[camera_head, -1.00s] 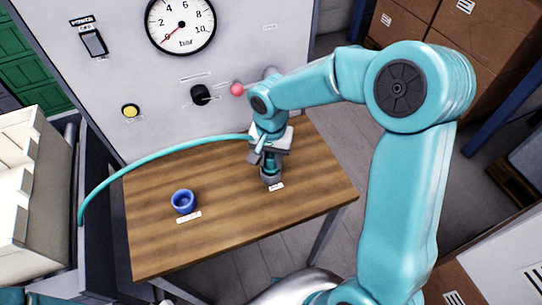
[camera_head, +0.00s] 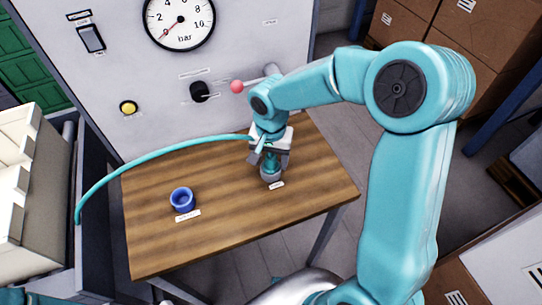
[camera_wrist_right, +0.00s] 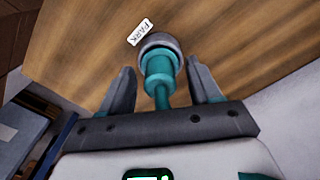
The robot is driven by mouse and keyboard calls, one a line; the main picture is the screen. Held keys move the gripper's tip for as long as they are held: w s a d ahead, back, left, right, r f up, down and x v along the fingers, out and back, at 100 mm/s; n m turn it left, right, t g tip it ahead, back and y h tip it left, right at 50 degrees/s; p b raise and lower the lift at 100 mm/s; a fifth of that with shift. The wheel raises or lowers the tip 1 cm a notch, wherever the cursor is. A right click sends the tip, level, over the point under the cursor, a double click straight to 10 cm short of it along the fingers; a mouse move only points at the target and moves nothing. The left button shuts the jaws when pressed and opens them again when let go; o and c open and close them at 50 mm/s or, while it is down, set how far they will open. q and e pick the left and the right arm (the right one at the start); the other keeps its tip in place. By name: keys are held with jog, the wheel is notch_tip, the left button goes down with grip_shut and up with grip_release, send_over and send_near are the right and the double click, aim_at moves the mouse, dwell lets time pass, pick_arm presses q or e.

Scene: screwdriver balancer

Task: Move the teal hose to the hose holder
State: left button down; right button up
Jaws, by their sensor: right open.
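The teal hose (camera_head: 182,145) arcs from the left edge of the table to my right gripper (camera_head: 270,160). In the right wrist view its teal end (camera_wrist_right: 159,82) stands in a round grey holder (camera_wrist_right: 158,40) with a label reading PARK. The same grey holder shows in the head view (camera_head: 271,177) on the table's right part. My right gripper is open, its two fingers (camera_wrist_right: 161,66) apart on either side of the hose end, with gaps visible. My left gripper is not in view.
A blue cup-like ring (camera_head: 182,199) with a white label sits on the wooden table (camera_head: 230,225), left of the gripper. Behind it stands a grey panel with a gauge (camera_head: 179,20), a black knob (camera_head: 200,91) and a red ball (camera_head: 237,86). The table's front middle is clear.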

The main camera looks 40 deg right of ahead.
notch_tip(320, 180, up, 16)
jog(key=p, duration=0.1)
jog(key=shift+r, duration=0.2)
dwell(0.5)
